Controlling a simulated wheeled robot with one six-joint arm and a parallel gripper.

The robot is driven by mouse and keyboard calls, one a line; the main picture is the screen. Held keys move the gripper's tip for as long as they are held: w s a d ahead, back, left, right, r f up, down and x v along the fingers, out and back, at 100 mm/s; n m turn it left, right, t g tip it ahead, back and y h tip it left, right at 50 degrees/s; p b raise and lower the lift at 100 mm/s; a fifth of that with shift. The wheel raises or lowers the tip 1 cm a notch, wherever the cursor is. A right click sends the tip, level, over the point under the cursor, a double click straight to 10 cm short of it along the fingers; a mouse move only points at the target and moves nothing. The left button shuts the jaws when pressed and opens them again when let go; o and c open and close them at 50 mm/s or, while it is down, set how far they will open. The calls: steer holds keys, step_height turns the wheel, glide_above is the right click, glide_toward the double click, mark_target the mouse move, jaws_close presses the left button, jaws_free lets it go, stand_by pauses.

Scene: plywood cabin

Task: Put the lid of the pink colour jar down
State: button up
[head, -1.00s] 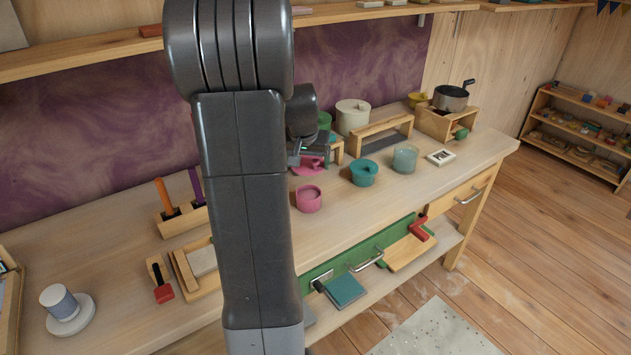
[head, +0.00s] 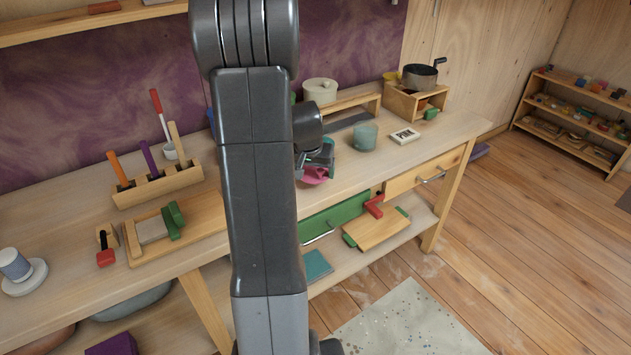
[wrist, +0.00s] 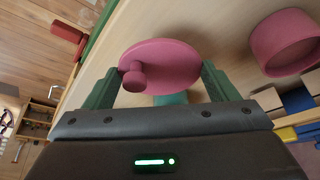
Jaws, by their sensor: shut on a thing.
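My gripper (wrist: 160,85) is shut on the pink lid (wrist: 168,58), a flat round disc with a small knob, held between the two green fingers in the wrist view. In the head view the lid (head: 314,177) shows partly below my gripper (head: 317,165), near the bench's front edge. I cannot tell its exact height over the bench. The pink jar (wrist: 285,42) stands open to the right of the lid in the wrist view, apart from it. In the head view my arm hides the jar.
Brush holder (head: 158,187) and red-handled tool (head: 105,248) are at left.

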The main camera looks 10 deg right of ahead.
mark_target(313, 176)
steer(key=shift+f, duration=2)
steer(key=shift+f, duration=0.15)
steer(key=o, duration=0.9)
steer(key=shift+s+r, duration=0.1)
steer(key=shift+r, duration=0.5)
steer(key=v, duration=1.1)
steer(key=shift+s+a, duration=0.15)
